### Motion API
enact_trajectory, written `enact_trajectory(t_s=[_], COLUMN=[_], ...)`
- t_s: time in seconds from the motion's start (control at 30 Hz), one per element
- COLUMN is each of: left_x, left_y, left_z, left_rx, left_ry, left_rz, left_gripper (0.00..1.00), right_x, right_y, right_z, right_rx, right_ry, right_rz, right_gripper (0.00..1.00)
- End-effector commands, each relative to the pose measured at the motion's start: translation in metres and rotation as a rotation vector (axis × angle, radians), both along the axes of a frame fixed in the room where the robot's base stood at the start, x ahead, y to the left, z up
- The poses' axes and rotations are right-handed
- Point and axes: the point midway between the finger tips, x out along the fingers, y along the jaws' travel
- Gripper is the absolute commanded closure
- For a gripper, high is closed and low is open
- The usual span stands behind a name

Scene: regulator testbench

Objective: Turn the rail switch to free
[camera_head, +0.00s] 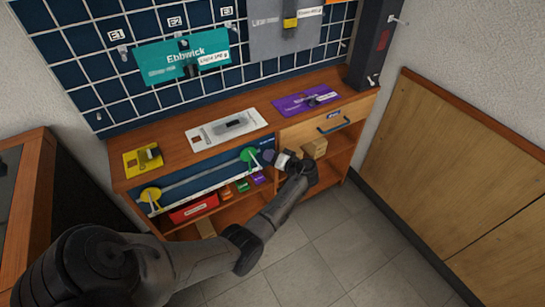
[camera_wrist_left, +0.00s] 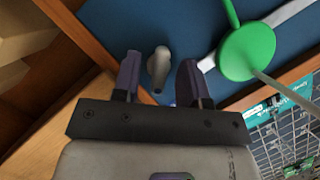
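A small grey lever, which looks like the rail switch (camera_wrist_left: 157,66), sticks out of the blue panel (camera_wrist_left: 195,30) in the left wrist view. My left gripper (camera_wrist_left: 159,78) is open, with one dark finger on each side of the lever. A gap shows between the lever and both fingers. In the head view my left gripper (camera_head: 270,157) is at the right end of the blue rail panel (camera_head: 204,183), beside the green disc (camera_head: 249,154), and hides the switch. My right gripper is not in view.
A pale rail (camera_head: 200,181) runs from the green disc to a yellow disc (camera_head: 150,194). The green disc (camera_wrist_left: 246,50) is close right of my fingers in the wrist view. The wooden bench (camera_head: 236,147) overhangs the panel. A red box (camera_head: 194,208) is below. A drawer (camera_head: 328,127) is at right.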

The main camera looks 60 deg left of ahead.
Motion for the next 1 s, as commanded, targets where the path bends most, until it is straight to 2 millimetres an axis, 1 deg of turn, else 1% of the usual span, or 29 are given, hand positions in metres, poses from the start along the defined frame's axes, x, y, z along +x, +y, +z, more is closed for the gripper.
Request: enact_trajectory(t_s=[0.23, 0.37, 0.47, 0.8, 1.0], left_x=[0.0, 0.003, 0.007, 0.025, 0.032], left_y=[-0.001, -0.01, -0.025, -0.087, -0.113], left_z=[0.0, 0.003, 0.008, 0.026, 0.032], left_rx=[-0.001, -0.001, -0.002, -0.002, -0.002], left_ry=[-0.001, -0.002, -0.002, -0.002, -0.001], left_rz=[0.0, -0.001, -0.001, -0.002, -0.001], left_gripper=[0.61, 0.61, 0.61, 0.61, 0.61], right_x=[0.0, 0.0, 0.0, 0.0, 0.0], right_y=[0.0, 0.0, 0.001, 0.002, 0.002], right_z=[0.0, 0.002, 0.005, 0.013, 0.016], right_rx=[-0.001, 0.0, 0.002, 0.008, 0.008], right_ry=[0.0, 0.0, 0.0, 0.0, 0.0], right_rz=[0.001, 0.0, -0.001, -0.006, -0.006], right_gripper=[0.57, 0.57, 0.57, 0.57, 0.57])
